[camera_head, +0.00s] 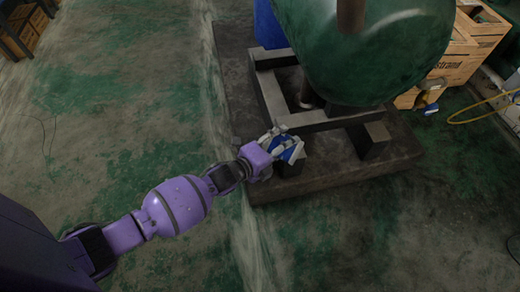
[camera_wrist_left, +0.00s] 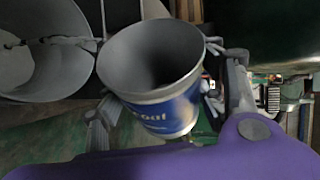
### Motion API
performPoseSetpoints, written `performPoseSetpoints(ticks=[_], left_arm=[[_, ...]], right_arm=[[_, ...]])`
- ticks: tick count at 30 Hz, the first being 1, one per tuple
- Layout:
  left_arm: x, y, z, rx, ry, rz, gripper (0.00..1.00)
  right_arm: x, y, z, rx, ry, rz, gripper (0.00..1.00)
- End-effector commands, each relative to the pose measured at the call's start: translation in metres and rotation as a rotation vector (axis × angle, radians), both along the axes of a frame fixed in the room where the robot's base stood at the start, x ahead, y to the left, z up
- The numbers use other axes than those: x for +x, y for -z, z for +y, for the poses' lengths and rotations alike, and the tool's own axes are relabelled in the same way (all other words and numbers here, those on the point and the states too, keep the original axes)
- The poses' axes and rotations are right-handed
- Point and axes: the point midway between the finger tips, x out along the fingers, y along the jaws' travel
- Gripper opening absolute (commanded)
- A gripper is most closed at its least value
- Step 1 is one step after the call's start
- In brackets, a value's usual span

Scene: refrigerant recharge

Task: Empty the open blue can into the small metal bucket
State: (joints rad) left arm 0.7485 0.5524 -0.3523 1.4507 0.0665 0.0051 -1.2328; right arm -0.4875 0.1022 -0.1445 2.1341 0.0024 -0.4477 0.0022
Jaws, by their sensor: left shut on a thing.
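My left gripper (camera_head: 284,143) is shut on the blue can (camera_head: 290,153), beside the plinth's near side. In the left wrist view the blue can (camera_wrist_left: 168,109) sits between the two fingers (camera_wrist_left: 165,95). Its round grey mouth is open and faces partly toward the camera. The inside is dark, and I cannot tell what it holds. A grey metal bucket (camera_wrist_left: 72,72) with a thin handle shows at the upper left of the wrist view, partly cut off and apart from the can. I cannot make out the bucket in the head view. My right gripper is not in view.
A large green tank (camera_head: 370,60) stands on a dark frame (camera_head: 345,118) over a low plinth (camera_head: 390,160), just beyond my gripper. A blue drum (camera_head: 267,25) is behind it. Wooden crates (camera_head: 455,60) and a yellow hose (camera_head: 480,118) are at right.

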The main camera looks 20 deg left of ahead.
Motion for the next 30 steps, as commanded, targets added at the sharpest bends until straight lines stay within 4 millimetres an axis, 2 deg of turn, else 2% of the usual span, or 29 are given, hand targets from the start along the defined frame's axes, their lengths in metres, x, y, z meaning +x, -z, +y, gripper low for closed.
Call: performPoseSetpoints(ticks=[30], left_arm=[[0.001, 0.006, 0.004, -0.121, 0.0, 0.012, 0.25]], right_arm=[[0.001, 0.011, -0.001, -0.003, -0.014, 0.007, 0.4]])
